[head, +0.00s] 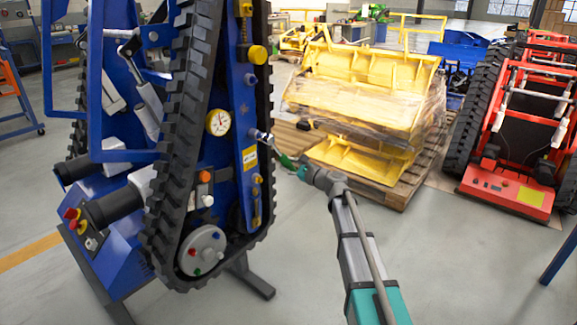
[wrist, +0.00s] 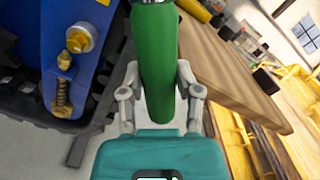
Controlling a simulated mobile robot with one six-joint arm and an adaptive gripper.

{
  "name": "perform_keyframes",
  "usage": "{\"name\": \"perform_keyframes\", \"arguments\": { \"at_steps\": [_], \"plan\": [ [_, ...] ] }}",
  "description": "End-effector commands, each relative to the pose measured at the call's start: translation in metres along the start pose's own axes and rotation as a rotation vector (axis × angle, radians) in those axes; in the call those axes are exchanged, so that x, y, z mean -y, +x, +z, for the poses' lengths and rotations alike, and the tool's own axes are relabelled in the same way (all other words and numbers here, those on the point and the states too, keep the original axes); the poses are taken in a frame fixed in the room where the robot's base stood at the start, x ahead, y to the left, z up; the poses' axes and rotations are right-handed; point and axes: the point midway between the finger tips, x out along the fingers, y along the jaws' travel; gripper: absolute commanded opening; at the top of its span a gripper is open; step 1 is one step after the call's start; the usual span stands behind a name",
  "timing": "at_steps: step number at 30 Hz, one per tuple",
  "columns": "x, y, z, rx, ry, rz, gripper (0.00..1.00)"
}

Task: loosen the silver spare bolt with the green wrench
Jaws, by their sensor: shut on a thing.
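My gripper (head: 304,171) is shut on the green handle of the wrench (head: 287,161). In the wrist view the fingers of my gripper (wrist: 158,88) lie on both sides of the green wrench (wrist: 155,45), which points away from me. In the head view the wrench's silver end reaches the side plate of the blue tracked carrier (head: 230,105), right of the dial gauge. The silver spare bolt cannot be told apart from the wrench end there. I cannot tell whether the wrench sits around the bolt. The wrench's far end is out of the wrist view.
The blue carrier's side has a dial gauge (head: 218,122), an orange knob (head: 204,176) and a grey round plate (head: 202,251). Yellow wrapped parts (head: 360,88) stand on a pallet (head: 392,190) behind my arm. A red tracked carrier (head: 520,140) stands at right. The front floor is clear.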

Motion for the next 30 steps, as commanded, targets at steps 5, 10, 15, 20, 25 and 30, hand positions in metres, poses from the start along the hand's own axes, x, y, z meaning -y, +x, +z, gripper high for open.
{"name": "perform_keyframes", "arguments": {
  "at_steps": [5,10,15,20,25,30],
  "plan": [
    [0.005,0.004,0.000,0.000,-0.009,-0.004,0.00],
    [0.007,0.004,-0.001,0.000,-0.025,-0.004,0.00],
    [0.005,0.004,-0.001,0.001,-0.011,-0.005,0.00],
    [0.001,0.004,-0.001,0.001,0.013,-0.005,0.00],
    [-0.002,0.005,0.000,0.002,0.027,-0.003,0.00],
    [-0.003,0.005,0.000,0.002,0.027,0.001,0.00]
  ]
}}
